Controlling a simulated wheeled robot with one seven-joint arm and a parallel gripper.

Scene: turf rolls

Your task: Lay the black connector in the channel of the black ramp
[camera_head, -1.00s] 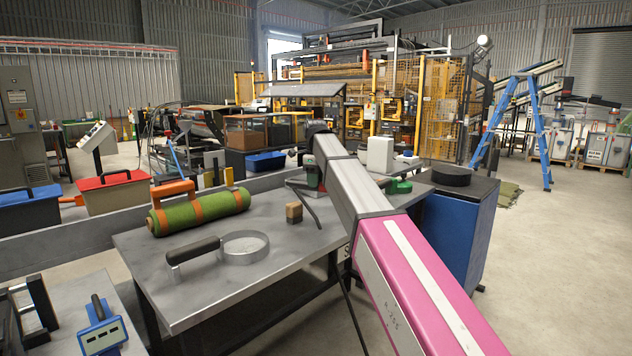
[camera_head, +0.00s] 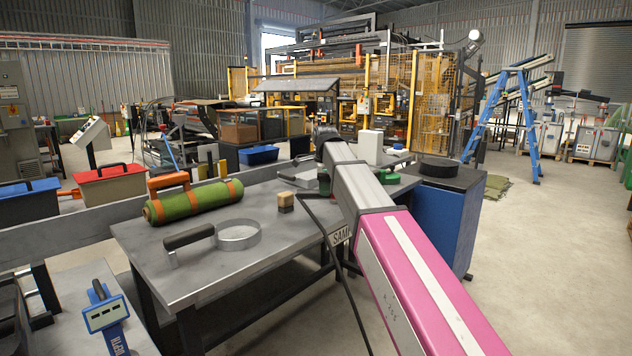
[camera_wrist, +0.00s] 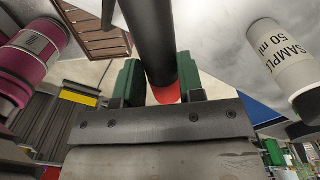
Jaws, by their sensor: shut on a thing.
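In the wrist view my gripper (camera_wrist: 158,88) has two green fingers shut on a long black round piece (camera_wrist: 152,35) with a red end, which looks like the black connector. It runs from between the fingers up out of the picture. In the head view my arm hides the gripper and the held piece. I cannot make out the black ramp or its channel for certain in either view. A dark ribbed piece with a yellow label (camera_wrist: 78,97) lies at the left of the wrist view; I cannot tell what it is.
A blue cabinet (camera_head: 437,230) stands right of my arm. A white sample bottle (camera_wrist: 283,65) is close at right.

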